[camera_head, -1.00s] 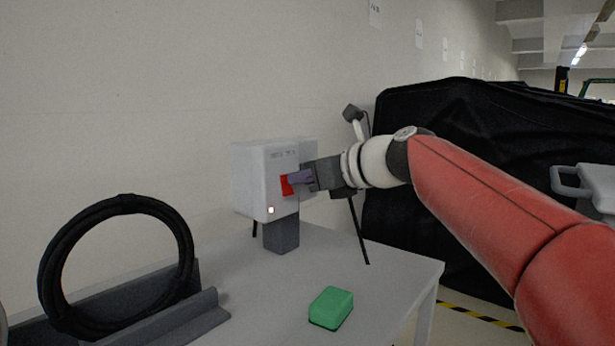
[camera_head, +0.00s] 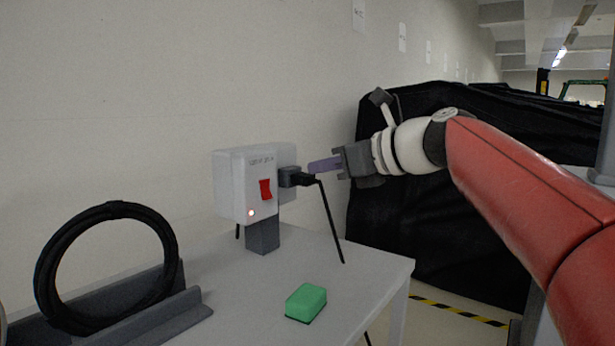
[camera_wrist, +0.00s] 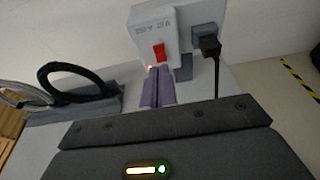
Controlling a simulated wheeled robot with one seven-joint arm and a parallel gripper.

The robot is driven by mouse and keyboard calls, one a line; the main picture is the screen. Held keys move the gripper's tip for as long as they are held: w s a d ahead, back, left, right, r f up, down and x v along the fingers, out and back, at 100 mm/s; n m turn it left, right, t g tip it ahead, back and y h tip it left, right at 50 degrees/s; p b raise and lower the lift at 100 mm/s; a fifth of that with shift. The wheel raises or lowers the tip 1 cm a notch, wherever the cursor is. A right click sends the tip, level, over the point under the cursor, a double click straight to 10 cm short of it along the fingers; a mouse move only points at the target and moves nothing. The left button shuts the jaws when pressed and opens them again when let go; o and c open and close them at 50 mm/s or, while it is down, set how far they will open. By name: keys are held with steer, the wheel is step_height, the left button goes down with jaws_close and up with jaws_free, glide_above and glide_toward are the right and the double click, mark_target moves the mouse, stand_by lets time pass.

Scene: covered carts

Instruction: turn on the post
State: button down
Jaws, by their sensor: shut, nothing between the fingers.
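The post is a pale grey box (camera_head: 240,185) on a dark grey stand (camera_head: 263,236) on the table. Its red rocker switch (camera_head: 265,189) is on the front face, with a small lit light (camera_head: 251,212) below it, pale with an orange tint. A black plug (camera_head: 296,178) sits in the box's right side with its cable hanging down. My gripper (camera_head: 312,166) is shut and empty, to the right of the box and apart from the switch. In the wrist view the closed purple fingers (camera_wrist: 157,86) appear below the red switch (camera_wrist: 159,52).
A black cable coil (camera_head: 107,262) stands in a grey holder (camera_head: 185,305) at the left. A green sponge-like block (camera_head: 306,302) lies near the table's (camera_head: 350,290) front. A black-covered cart (camera_head: 450,230) stands behind at the right. A wall is behind the table.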

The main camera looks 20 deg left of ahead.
steer(key=shift+s+d+r, duration=0.35)
steer(key=shift+d+r, duration=0.35)
steer(key=shift+d, duration=0.15)
steer(key=s+d+f+n+h, duration=0.4)
steer(key=s+d+f+n, duration=0.3)
steer(key=f, duration=0.4)
steer(key=s+d+f+n+h, duration=0.5)
steer(key=s+d+f+n, duration=0.3)
steer(key=d+f, duration=0.2)
steer(key=s+d+f+n+h, duration=0.4)
steer(key=s+d+f+n, duration=0.3)
steer(key=f, duration=0.7)
steer(key=shift+s+d+n+h, duration=0.3)
steer(key=shift+s+d+h, duration=0.1)
steer(key=shift+s+d, duration=0.45)
steer(key=shift+w+d+f, duration=0.1)
steer(key=shift+d, duration=0.05)
